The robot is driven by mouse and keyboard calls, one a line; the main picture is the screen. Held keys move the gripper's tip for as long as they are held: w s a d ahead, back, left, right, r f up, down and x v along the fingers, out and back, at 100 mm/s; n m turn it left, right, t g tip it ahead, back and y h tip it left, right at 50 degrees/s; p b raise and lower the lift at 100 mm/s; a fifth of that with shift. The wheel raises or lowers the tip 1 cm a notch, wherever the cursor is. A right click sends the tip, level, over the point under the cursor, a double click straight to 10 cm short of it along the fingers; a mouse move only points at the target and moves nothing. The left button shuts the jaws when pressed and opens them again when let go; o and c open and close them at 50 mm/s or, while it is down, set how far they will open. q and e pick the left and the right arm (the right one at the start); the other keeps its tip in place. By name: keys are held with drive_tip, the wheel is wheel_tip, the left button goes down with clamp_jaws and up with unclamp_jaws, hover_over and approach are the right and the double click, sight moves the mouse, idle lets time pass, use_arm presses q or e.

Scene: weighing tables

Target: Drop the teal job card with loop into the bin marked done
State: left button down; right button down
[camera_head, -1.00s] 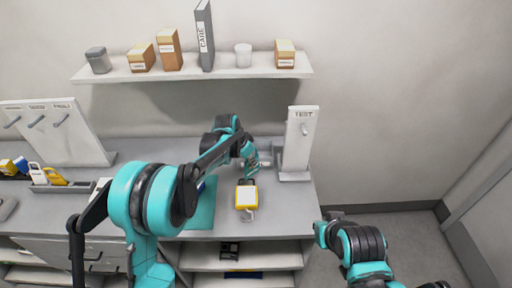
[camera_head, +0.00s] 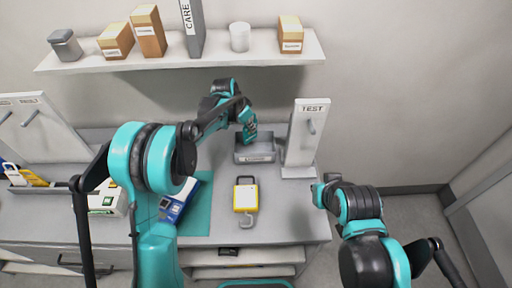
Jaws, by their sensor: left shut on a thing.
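My left gripper (camera_head: 249,134) is over the back right of the bench, just above a small grey bin (camera_head: 254,153). The bin has a label on its front that is too small to read. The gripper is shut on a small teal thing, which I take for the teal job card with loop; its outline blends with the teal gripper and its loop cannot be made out. My right arm's end (camera_head: 320,194) is beside the bench's right edge, and its jaws cannot be made out.
A white TEST stand (camera_head: 306,137) with a peg stands right of the bin. A yellow padlock-like device (camera_head: 246,198) and a blue device (camera_head: 180,200) lie in front. A shelf (camera_head: 180,58) with boxes and a CARE binder hangs above. A pegboard (camera_head: 40,130) stands at the left.

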sight(253, 139)
use_arm(q)
wheel_tip(253, 139, down, 4)
drive_tip(key=shift+f+b, duration=0.25)
drive_tip(key=shift+b, duration=0.9)
drive_tip(key=shift+f, duration=0.2)
drive_tip(key=c, duration=1.6)
unclamp_jaws()
drive_tip(key=v, duration=1.2)
